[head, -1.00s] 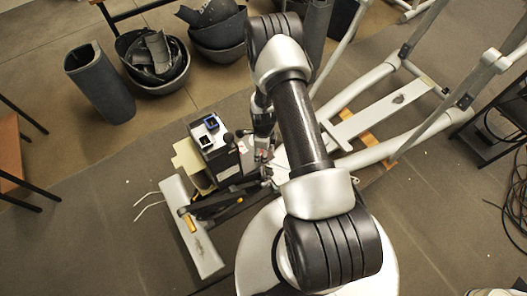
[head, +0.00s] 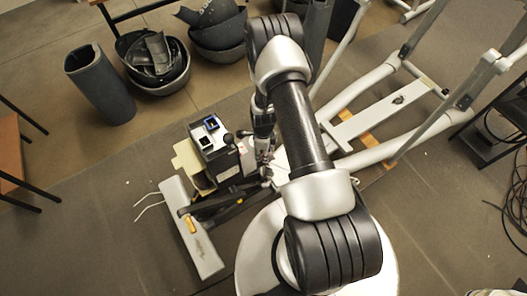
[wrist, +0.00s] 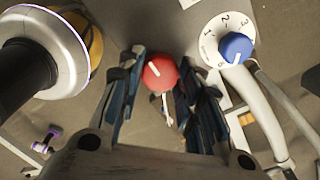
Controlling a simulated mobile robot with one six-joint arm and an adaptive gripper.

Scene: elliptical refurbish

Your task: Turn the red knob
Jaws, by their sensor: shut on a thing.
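The round red knob (wrist: 160,73) with a white pointer mark is at the centre of the wrist view. My gripper (wrist: 161,80) has its dark fingers on the left and right sides of this knob and is shut on it. The white mark points up and to the left in the wrist view. In the head view my gripper (head: 264,150) is beside the dark box (head: 218,150), and the red knob cannot be made out there.
A blue knob (wrist: 236,47) on a white numbered dial sits close to the right finger. A black cylinder with a pale collar (wrist: 45,52) is at left. White machine rails (head: 375,85) lie right of my arm, and bowls (head: 153,65) stand behind.

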